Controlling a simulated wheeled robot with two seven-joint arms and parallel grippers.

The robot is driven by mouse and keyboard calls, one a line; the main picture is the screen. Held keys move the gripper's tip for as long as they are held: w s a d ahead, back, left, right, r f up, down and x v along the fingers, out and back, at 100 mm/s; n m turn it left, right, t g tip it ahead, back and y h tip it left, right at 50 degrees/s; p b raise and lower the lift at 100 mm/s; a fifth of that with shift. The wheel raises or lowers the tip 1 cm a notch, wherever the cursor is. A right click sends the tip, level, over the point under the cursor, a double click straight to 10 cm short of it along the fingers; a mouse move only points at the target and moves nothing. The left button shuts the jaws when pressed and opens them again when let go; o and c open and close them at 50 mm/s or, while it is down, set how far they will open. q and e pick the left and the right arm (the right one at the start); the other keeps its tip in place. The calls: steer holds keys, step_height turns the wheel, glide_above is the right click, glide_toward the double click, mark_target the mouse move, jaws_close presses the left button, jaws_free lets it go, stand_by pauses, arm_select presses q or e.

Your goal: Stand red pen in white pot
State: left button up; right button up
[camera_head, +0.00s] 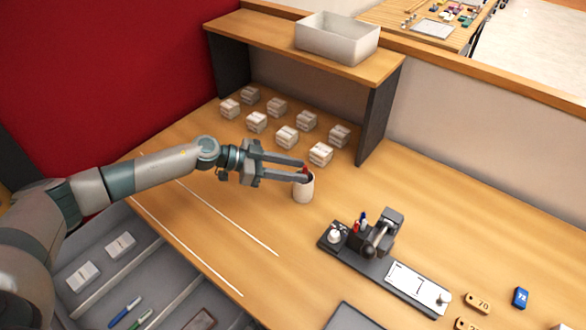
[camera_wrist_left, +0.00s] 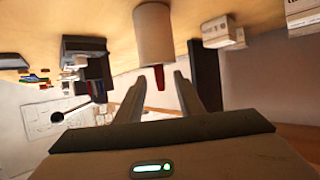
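The white pot (camera_head: 303,190) stands upright on the wooden desk; it also shows in the left wrist view (camera_wrist_left: 154,38), where the picture is upside down. The red pen (camera_wrist_left: 159,77) sticks out of the pot's mouth, and its lower part is hidden inside. Its red end also shows in the head view (camera_head: 305,169). My left gripper (camera_head: 302,171) is level just above the pot's rim. Its fingers are apart, with the pen's end between the fingertips and a visible gap on each side. My right gripper is not in view.
Several small white boxes (camera_head: 286,136) stand in rows behind the pot, under a shelf holding a white bin (camera_head: 337,38). A black marking device (camera_head: 385,262) with pens stands to the right. An open drawer (camera_head: 165,290) lies at front left.

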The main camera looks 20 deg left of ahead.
arm_select(q)
steer(key=shift+a, duration=0.15)
steer(key=b+v, duration=0.5)
steer(key=v, duration=1.2)
steer(key=shift+s+r, duration=0.15)
steer(key=shift+r, duration=0.05)
stand_by(0.8)
